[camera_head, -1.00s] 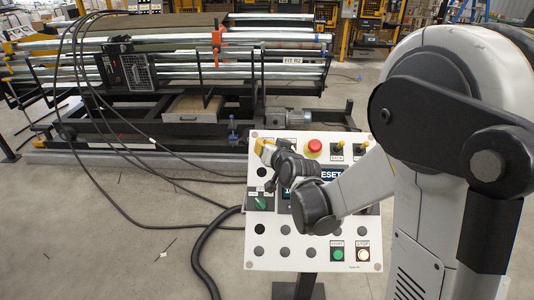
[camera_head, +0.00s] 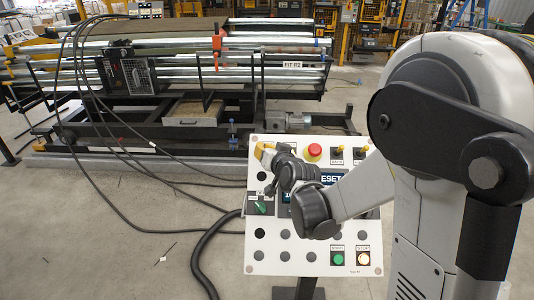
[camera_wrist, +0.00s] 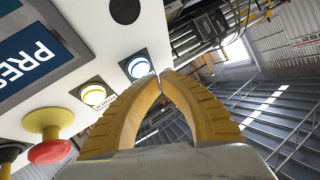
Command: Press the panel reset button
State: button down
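The light control panel (camera_head: 256,268) stands in front of a roller machine. Its screen (camera_wrist: 30,62) shows "PRESS" in the wrist view; "ESET" shows in the head view. Two lit buttons sit beside the screen: a bluish-white one (camera_wrist: 137,66) and a yellowish-white one (camera_wrist: 97,96). I cannot read their labels, so I cannot tell which is reset. My gripper (camera_wrist: 160,73) has its yellow fingertips together and empty, close beside the bluish-white button; contact cannot be told. In the head view my gripper (camera_head: 262,153) is at the panel's upper left and covers that corner.
A red mushroom button (camera_wrist: 48,150) lies near the lit buttons and shows at the panel's top in the head view. Green (camera_head: 337,258) and pale lit (camera_head: 363,259) buttons are at the lower right. Black cables (camera_head: 125,215) hang to the left over open floor.

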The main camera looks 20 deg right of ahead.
dwell(0.4)
jog(key=shift+w+d+f+b, duration=0.1)
jog(key=shift+w+f+b, duration=0.15)
jog(key=shift+f+b, duration=0.15)
jog(key=shift+w+f+b, duration=0.25)
jog(key=shift+f+b, duration=0.05)
jog(key=shift+b, duration=0.05)
dwell(0.7)
dwell(0.3)
jog(key=shift+s+r+p, duration=0.5)
jog(key=shift+r, duration=0.15)
jog(key=s+r+p, duration=0.1)
jog(key=r, duration=0.1)
jog(key=s+a+r+p, duration=0.1)
jog(key=s+r+p, duration=0.1)
jog(key=shift+a, duration=0.1)
